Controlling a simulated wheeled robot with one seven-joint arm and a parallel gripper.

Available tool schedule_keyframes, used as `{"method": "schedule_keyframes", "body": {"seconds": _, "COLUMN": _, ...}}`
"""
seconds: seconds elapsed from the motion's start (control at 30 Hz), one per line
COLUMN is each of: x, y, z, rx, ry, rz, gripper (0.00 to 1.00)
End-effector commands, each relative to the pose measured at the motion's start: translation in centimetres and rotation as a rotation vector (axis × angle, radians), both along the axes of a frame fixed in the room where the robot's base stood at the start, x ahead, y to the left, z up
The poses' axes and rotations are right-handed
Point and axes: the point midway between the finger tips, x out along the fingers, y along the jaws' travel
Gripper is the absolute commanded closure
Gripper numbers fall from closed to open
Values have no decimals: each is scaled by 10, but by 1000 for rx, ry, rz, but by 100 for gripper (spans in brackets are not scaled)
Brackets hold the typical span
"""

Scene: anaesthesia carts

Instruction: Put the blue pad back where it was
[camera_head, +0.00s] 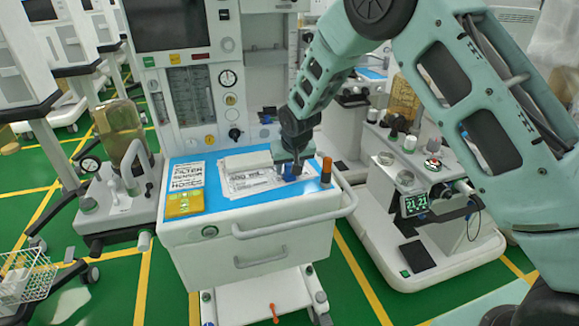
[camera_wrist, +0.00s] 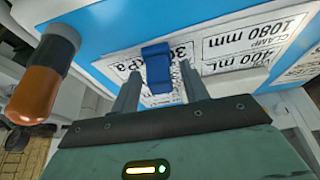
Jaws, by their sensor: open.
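A small blue block-like pad (camera_wrist: 157,68) sits on the printed label sheets on the cart top, just beyond and between my fingertips in the wrist view. It also shows in the head view (camera_head: 290,173), partly hidden under my gripper. My gripper (camera_head: 291,162) points down over the front right part of the cart top. In the wrist view my gripper (camera_wrist: 160,80) is open, with one finger on each side of the pad. I cannot tell whether the fingers touch it.
An orange-brown capped bottle (camera_head: 326,171) stands close to the right of my gripper; in the wrist view it (camera_wrist: 42,78) is at the left. A yellow box (camera_head: 184,203) lies at the left of the blue cart top (camera_head: 222,205). A monitor column stands behind; another cart (camera_head: 425,225) is at right.

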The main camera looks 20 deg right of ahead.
Motion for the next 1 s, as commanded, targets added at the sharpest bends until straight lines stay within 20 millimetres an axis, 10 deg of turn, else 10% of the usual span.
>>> {"method": "schedule_keyframes", "body": {"seconds": 0.6, "x": -40, "y": 1, "z": 98, "rx": 1, "ry": -2, "rz": 0, "gripper": 55}}
{"method": "schedule_keyframes", "body": {"seconds": 1.0, "x": -70, "y": 15, "z": 118, "rx": 15, "ry": 28, "rz": 41, "gripper": 55}}
